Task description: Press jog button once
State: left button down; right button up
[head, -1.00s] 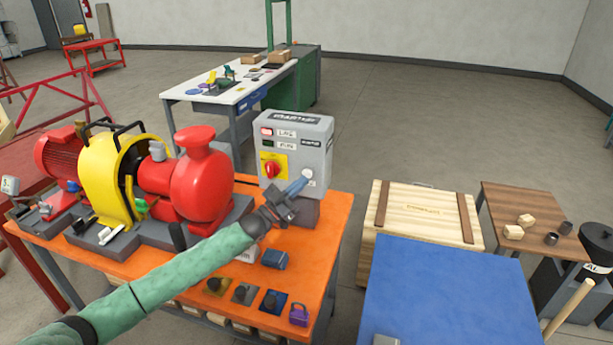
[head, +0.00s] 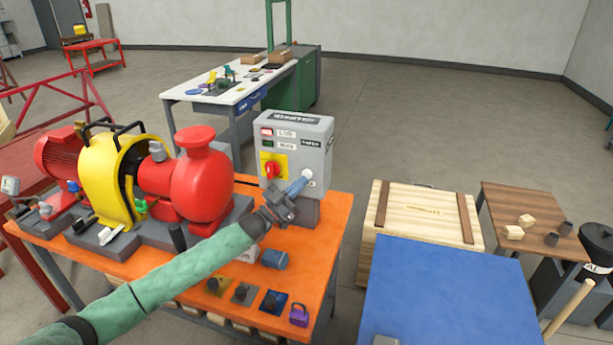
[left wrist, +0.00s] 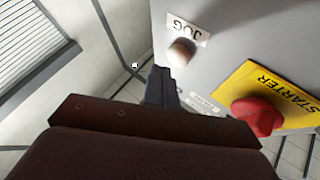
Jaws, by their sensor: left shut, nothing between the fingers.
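The grey control box (head: 290,130) stands on the orange skid table, with a red knob (head: 270,170) on a yellow plate. The round white jog button (head: 308,174) is at the right of its front face. In the left wrist view the jog button (left wrist: 181,53) sits below its JOG label, and the red knob (left wrist: 257,115) is on the yellow STARTER plate. My left gripper (head: 299,185) is shut and empty, its tips close to the button. In the left wrist view its fingers (left wrist: 160,85) end just beside the button; I cannot tell whether they touch. My right gripper is out of view.
The red pump (head: 200,180) and yellow guard (head: 105,185) stand left of the box. A blue block (head: 274,259) and a purple padlock (head: 299,315) lie on the orange table (head: 335,215). A wooden crate (head: 425,215) and blue surface (head: 450,290) are to the right.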

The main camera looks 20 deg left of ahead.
pick_arm(q)
jog(key=shift+w, duration=0.1)
dwell(0.6)
jog(key=shift+w+b, duration=0.3)
jog(key=shift+w, duration=0.05)
jog(key=shift+w+b, duration=0.35)
jog(key=shift+w, duration=0.1)
dwell(0.8)
jog(key=shift+s, duration=0.9)
